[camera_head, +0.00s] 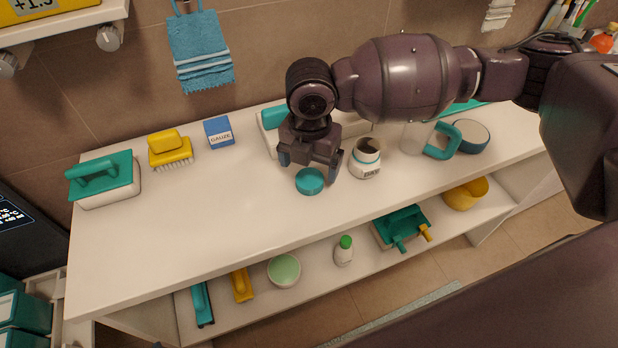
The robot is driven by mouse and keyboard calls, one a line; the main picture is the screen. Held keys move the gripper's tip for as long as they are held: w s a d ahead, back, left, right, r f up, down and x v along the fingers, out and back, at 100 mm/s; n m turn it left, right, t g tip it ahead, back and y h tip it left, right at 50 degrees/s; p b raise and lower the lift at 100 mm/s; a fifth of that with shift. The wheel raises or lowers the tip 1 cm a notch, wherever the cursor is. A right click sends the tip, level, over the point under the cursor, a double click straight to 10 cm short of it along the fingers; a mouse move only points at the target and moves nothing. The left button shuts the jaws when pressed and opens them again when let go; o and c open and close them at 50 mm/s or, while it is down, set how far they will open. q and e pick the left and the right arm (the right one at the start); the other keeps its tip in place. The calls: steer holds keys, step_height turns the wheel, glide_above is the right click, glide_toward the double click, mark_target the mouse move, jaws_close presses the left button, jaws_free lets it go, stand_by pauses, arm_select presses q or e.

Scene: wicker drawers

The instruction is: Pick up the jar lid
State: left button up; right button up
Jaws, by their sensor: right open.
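The jar lid (309,181) is a round teal disc lying flat on the white counter. My right gripper (308,172) is just above and behind it, pointing down with its two fingers spread apart. The fingers appear on either side of the lid's far edge; I cannot tell whether they touch it. The open jar (366,160), white with a dark inside and a label, stands just right of the gripper. My left gripper is not in view.
A teal mug (442,141) and a bowl (471,136) stand to the right. A gauze box (219,132), yellow brush (170,150) and teal-lidded box (104,180) are at the left. The counter (190,235) is clear at front left. A lower shelf holds a green bowl (284,271).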

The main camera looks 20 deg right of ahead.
mark_target(311, 176)
step_height(311, 176, down, 4)
steer(key=shift+d+r+b, duration=0.1)
steer(key=shift+r+b, duration=0.15)
steer(key=shift+b, duration=0.05)
steer(key=shift+r, duration=0.1)
steer(key=shift+c, duration=0.5)
steer(key=c, duration=0.8)
